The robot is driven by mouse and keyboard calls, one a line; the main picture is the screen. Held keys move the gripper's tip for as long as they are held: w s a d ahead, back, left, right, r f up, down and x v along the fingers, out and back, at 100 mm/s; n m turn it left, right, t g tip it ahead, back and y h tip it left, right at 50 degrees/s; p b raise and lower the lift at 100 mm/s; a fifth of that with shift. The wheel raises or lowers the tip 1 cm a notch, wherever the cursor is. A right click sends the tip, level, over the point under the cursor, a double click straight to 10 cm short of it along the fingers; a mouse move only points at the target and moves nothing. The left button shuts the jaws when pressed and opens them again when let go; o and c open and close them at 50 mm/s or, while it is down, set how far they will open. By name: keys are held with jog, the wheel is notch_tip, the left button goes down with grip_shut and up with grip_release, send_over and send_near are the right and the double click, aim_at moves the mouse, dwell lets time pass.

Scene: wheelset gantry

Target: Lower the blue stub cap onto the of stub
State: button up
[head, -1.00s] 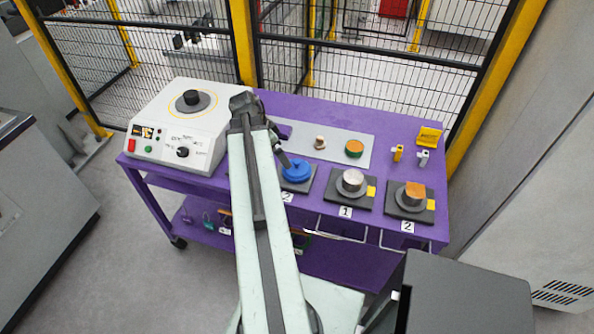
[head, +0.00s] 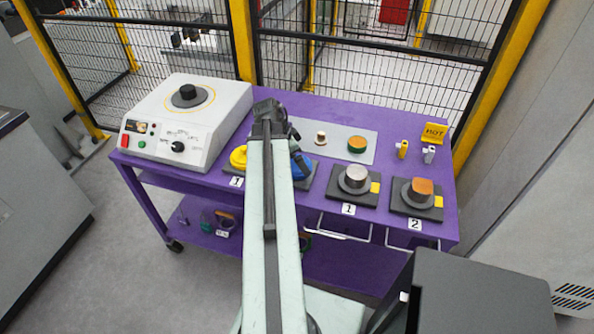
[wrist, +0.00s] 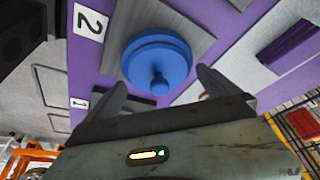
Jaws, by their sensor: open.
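The blue stub cap (wrist: 157,58), a round stepped disc with a small knob, sits at a dark base plate beside a label 2 in the wrist view. In the head view only part of the blue cap (head: 301,167) shows, to the right of my arm. My gripper (wrist: 160,80) is open, its two dark fingers on either side of the cap's knob and apart from it. In the head view my gripper (head: 299,157) is partly hidden by my arm. The stub under the cap is hidden, so I cannot tell how fully the cap is seated.
A yellow round piece (head: 238,157) stands by a label 1, left of my arm. Silver (head: 354,177) and copper-topped (head: 420,190) stubs stand to the right. A hotplate (head: 185,120) is at left. A grey mat (head: 338,140) holds two small pieces. Mesh fence stands behind.

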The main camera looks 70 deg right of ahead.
jog(key=c, duration=1)
jog(key=shift+r+p, duration=0.5)
jog(key=shift+p, duration=0.2)
jog(key=c, duration=0.4)
notch_tip(320, 180, up, 9)
jog(key=p, duration=0.9)
jog(key=shift+r, duration=0.15)
jog(key=shift+c, duration=0.2)
